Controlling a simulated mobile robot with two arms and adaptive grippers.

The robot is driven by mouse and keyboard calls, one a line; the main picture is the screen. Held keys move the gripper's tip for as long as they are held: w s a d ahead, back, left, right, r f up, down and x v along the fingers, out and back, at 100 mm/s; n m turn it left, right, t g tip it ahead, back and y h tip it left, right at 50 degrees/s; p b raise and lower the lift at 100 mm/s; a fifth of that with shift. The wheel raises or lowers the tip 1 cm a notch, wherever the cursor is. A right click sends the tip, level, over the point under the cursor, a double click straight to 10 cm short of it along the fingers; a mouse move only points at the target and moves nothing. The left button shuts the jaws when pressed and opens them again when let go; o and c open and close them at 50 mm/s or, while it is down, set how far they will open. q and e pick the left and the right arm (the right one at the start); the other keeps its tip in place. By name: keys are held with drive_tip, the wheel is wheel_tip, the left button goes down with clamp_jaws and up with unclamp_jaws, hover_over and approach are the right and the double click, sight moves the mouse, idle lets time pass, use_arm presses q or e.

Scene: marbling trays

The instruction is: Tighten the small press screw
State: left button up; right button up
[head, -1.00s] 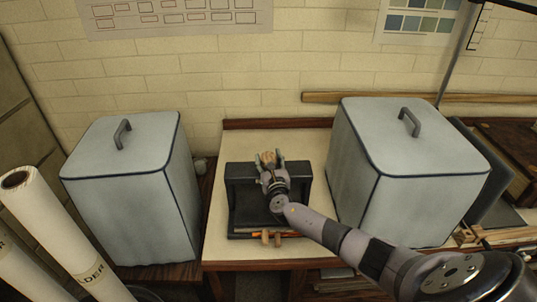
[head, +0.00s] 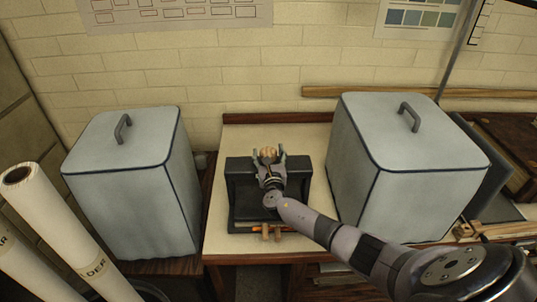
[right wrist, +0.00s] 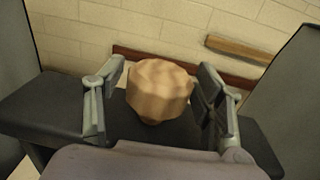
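The small press (head: 240,178) is a dark block-shaped frame on a pale bench top. Its screw has a rounded, faceted wooden knob (head: 268,152) on top, which also shows in the middle of the right wrist view (right wrist: 160,90). My right gripper (head: 268,156) is over the press with one finger on each side of the knob. In the right wrist view the fingers (right wrist: 162,85) stand apart, with narrow gaps seeming to show beside the knob. The screw below the knob is hidden. My left gripper is not in view.
Pale covered boxes with handles stand left (head: 130,185) and right (head: 405,165) of the press. Paper rolls (head: 75,240) stand at the lower left. A small wooden-handled tool (head: 265,231) lies before the press. A brick wall closes the back.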

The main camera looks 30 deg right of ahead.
drive_tip(key=shift+o, duration=0.4)
drive_tip(key=shift+s, duration=0.1)
drive_tip(key=v, duration=1.2)
idle(2.1)
